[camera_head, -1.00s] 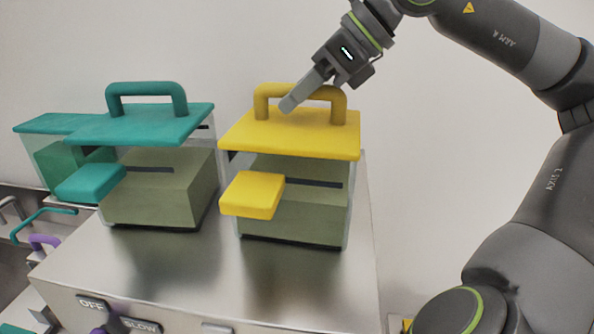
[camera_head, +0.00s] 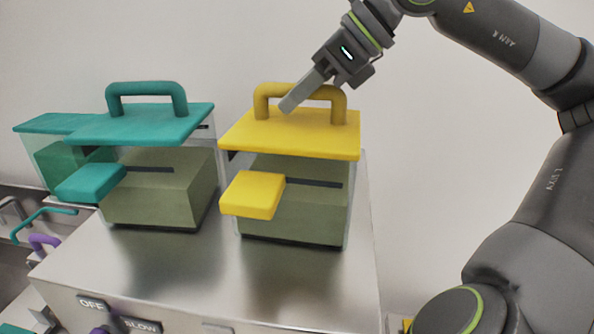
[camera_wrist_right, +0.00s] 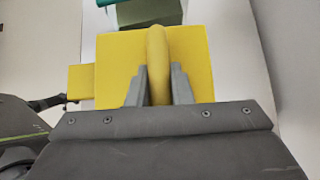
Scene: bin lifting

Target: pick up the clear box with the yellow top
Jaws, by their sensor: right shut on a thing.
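The clear box with the yellow top (camera_head: 320,139) stands upright on the metal surface, at the middle of the head view. It has a yellow arched handle and a yellow block on its front; its lower part looks olive through the clear walls. My right gripper (camera_head: 291,103) is shut on the yellow handle. The right wrist view shows the gripper's two fingers (camera_wrist_right: 160,88), one on each side of the handle (camera_wrist_right: 158,60), with the yellow top (camera_wrist_right: 195,70) beneath. My left gripper is not in view.
A similar clear box with a teal top (camera_head: 140,127) stands just left, with a narrow gap. The metal appliance top (camera_head: 200,275) carries both, with OFF and SLOW labels on its front. Teal and purple handles (camera_head: 45,241) lie low at the left. The wall behind is plain.

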